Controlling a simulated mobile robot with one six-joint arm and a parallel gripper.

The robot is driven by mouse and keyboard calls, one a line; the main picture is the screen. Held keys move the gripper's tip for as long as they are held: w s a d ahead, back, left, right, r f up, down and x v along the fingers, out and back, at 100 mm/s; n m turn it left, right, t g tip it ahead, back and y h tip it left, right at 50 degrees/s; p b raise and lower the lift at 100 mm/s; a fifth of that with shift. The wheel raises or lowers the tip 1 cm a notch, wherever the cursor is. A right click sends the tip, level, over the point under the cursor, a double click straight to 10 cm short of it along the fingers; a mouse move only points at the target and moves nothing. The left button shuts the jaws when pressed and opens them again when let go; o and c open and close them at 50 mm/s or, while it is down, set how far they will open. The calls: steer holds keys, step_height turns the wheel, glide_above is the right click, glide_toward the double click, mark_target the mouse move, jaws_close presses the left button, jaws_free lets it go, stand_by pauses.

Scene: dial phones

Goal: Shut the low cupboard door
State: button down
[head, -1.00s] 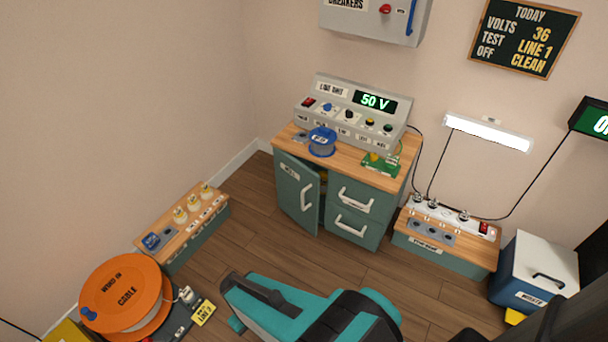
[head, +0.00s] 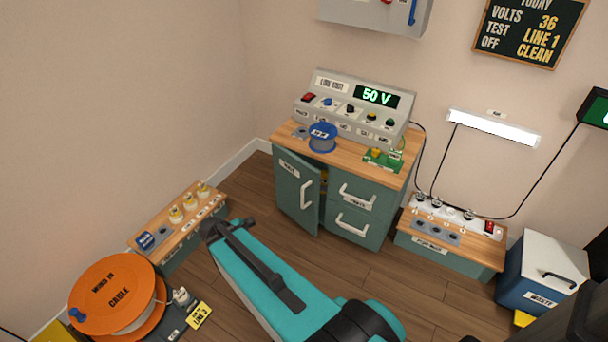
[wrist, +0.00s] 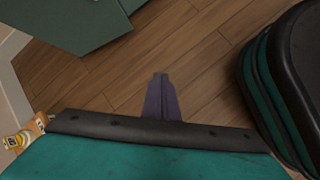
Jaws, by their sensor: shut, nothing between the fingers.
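The low cupboard door (head: 298,195) is a green panel with a white handle, on the left of a green cabinet (head: 348,233) in the head view. It stands ajar, swung outward, with a dark gap at its right edge. My gripper (wrist: 160,76) is shut and empty in the wrist view, its dark fingers over the wooden floor. A green panel (wrist: 65,22) of the cupboard shows at upper left there, apart from the fingers; I cannot tell if it is the door. In the head view, my arm's dark end is left of and in front of the door; the fingertips are not clear.
A low wooden-topped box with yellow-based lamps (head: 175,222) stands left of my arm. An orange cable reel (head: 112,290) is at lower left. A socket box (head: 445,252) and a blue-and-white bin (head: 543,275) stand at right. Floor (head: 285,245) in front of the door is clear.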

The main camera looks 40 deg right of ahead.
steer(key=w+d+r+n+h+b, duration=0.2)
steer(key=w+d+r+n, duration=0.1)
steer(key=d+r, duration=0.4)
steer(key=w+d+r+n+t+h+b, duration=0.1)
steer(key=w+d+r+n+h+b, duration=0.1)
steer(key=d+r, duration=0.5)
step_height(320, 180, up, 5)
steer(key=shift+w+d+f+n+h, duration=0.1)
steer(key=shift+w+d+n+h, duration=0.05)
steer(key=shift+w+n+h, duration=0.75)
steer(key=shift+w, duration=0.1)
steer(key=b, duration=0.5)
glide_toward(309, 169)
steer(key=d+f, duration=0.3)
steer(key=shift+d, duration=1.05)
steer(key=shift+r, duration=0.1)
